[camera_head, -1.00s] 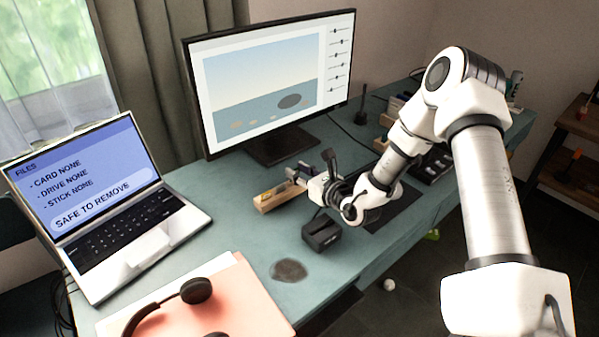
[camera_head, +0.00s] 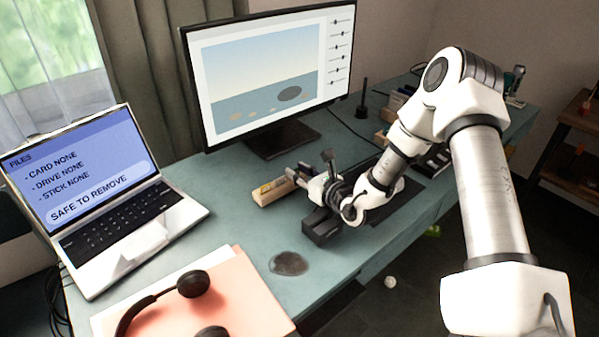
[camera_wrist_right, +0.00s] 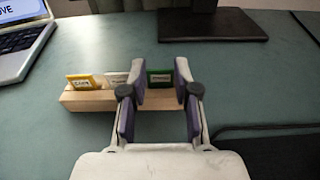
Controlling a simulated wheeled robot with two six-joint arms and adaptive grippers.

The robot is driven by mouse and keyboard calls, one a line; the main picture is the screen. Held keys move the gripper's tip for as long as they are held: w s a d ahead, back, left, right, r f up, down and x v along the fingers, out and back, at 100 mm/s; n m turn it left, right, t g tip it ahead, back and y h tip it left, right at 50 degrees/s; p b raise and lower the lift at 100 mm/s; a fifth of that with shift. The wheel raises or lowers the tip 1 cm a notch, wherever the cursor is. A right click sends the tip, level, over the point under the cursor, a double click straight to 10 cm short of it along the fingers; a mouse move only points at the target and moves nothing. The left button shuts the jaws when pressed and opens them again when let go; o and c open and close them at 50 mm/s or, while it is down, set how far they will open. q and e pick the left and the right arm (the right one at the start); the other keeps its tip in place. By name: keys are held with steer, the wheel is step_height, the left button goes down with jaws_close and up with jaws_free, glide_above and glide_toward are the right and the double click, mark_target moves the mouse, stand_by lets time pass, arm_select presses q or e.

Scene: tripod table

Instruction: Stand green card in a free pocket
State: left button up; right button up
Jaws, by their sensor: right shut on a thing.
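The green card (camera_wrist_right: 160,76) stands upright between the fingertips of my right gripper (camera_wrist_right: 160,82), which is shut on its side edges. The wooden pocket block (camera_wrist_right: 92,100) lies below and around the fingers. The card's lower edge meets the top of the block; I cannot tell how deep it sits in a pocket. A yellow card (camera_wrist_right: 84,82) and a white card (camera_wrist_right: 117,79) stand in the block to its left. In the head view the block (camera_head: 268,195) lies in front of the monitor, with my right gripper (camera_head: 293,175) at its right end. My left gripper is out of view.
A black box (camera_head: 320,228) sits close under my right wrist. The monitor (camera_head: 275,75) stands behind, and a laptop (camera_head: 120,205) is at left. Headphones (camera_head: 195,284) lie on a pink folder (camera_head: 240,290) in front. The table around the dark round patch (camera_head: 289,263) is clear.

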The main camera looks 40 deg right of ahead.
steer(key=o, duration=0.8)
steer(key=shift+f, duration=0.1)
steer(key=s, duration=0.4)
steer(key=s+r, duration=0.1)
steer(key=s, duration=0.1)
steer(key=shift+s+d, duration=0.2)
steer(key=shift+d, duration=0.15)
steer(key=shift+s, duration=0.5)
steer(key=shift+a, duration=0.1)
